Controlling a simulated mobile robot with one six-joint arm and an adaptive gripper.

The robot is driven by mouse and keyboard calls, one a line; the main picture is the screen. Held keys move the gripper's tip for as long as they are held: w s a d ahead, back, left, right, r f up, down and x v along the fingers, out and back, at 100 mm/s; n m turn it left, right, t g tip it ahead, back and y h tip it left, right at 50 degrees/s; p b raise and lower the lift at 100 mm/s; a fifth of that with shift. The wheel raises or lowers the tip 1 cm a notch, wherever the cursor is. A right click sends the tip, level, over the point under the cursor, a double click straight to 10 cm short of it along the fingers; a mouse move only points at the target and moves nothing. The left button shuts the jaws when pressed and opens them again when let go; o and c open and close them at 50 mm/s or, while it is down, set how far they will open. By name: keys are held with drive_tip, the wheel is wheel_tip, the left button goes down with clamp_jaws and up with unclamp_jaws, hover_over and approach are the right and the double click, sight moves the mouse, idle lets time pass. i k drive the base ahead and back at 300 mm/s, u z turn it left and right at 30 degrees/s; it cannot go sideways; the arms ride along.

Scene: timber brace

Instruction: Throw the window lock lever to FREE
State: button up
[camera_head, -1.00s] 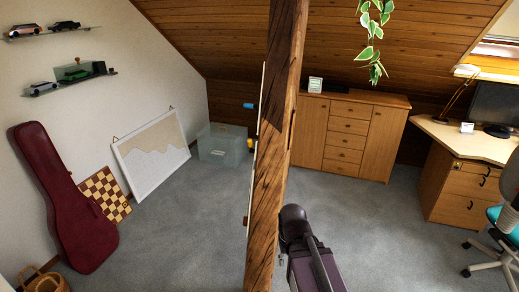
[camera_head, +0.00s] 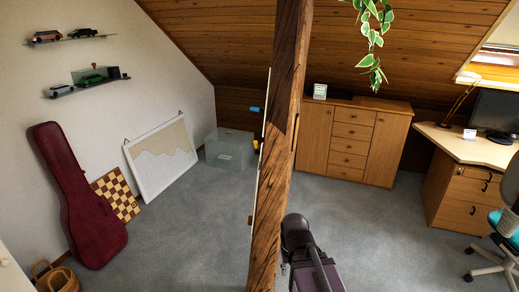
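A skylight window (camera_head: 490,75) with a wooden frame shows at the upper right edge, partly cut off. I cannot make out a lock lever or any FREE marking on it. A timber post (camera_head: 277,170) stands upright in the middle. A small blue piece (camera_head: 255,109) and a yellow piece (camera_head: 256,145) stick out from its left side; I cannot tell whether either is a lever. My dark arm shows at the bottom, right of the post. My gripper's fingers are not visible.
A wooden cabinet (camera_head: 350,140) stands behind the post. A desk (camera_head: 462,146) and chair (camera_head: 509,215) are at right. A guitar case (camera_head: 82,200), chessboard (camera_head: 117,196), framed board (camera_head: 160,157) and clear box (camera_head: 229,150) line the left wall. Grey carpet (camera_head: 190,235) is open left of the post.

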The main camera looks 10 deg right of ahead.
sight(255, 144)
drive_tip(key=z, duration=0.5)
drive_tip(key=i, duration=1.05)
drive_tip(key=u, duration=0.7)
